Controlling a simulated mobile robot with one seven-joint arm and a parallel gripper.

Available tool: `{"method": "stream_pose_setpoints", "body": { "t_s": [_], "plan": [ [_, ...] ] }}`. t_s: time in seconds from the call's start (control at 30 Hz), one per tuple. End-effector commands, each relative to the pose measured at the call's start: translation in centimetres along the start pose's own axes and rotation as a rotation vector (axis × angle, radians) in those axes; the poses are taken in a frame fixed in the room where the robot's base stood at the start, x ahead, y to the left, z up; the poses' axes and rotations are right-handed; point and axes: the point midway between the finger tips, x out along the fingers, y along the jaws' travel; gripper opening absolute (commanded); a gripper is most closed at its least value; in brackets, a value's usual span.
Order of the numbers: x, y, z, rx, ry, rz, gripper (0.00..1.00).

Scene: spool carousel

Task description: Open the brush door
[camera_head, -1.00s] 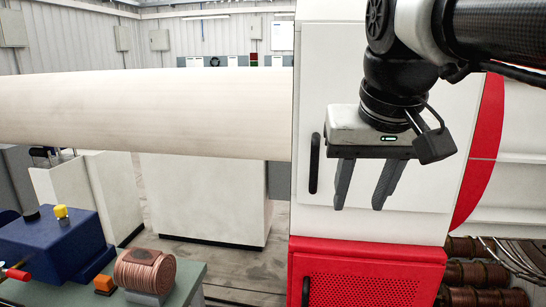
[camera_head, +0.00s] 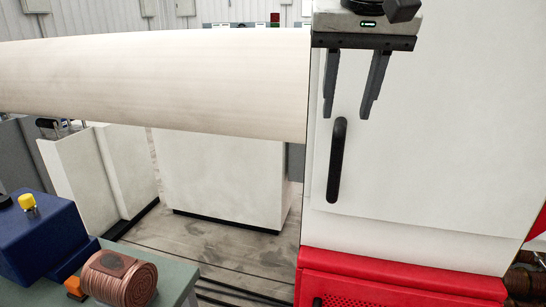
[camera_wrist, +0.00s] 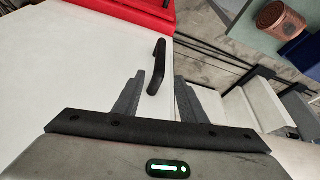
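The brush door is a white panel (camera_head: 420,140) on the right in the head view. It looks closed. Its black vertical handle (camera_head: 337,160) is near the door's left edge. My gripper (camera_head: 347,115) is open and empty, with its fingers pointing down, just above the handle in the picture. In the wrist view my gripper (camera_wrist: 158,80) shows its two fingers apart. The handle (camera_wrist: 157,67) appears ahead of and between the fingertips there. I cannot tell the exact distance to it, but the fingers are not around its grip.
A red lower panel (camera_head: 390,280) is below the door. A long pale roll (camera_head: 150,85) extends left. A copper spool (camera_head: 120,279) and a blue box (camera_head: 45,235) sit on a green-grey table at lower left. Floor between table and machine is clear.

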Motion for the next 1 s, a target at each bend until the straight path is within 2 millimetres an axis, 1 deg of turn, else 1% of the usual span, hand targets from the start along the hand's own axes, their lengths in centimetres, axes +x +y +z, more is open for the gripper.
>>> {"method": "stream_pose_setpoints", "body": {
  "t_s": [0.03, 0.4, 0.6, 0.7, 0.8, 1.0],
  "plan": [
    [1.1, 0.0, 0.2, 0.0, -0.004, 0.001, 0.38],
    [9.2, 0.0, 0.2, 0.0, -0.006, 0.001, 0.38],
    [13.1, 0.0, 0.2, 0.0, -0.005, 0.0, 0.38],
    [14.4, 0.0, 0.1, 0.0, -0.003, 0.0, 0.38],
    [15.2, 0.0, 0.1, 0.0, -0.002, 0.0, 0.38],
    [15.8, 0.0, 0.0, 0.0, 0.0, 0.0, 0.38]
  ]
}}
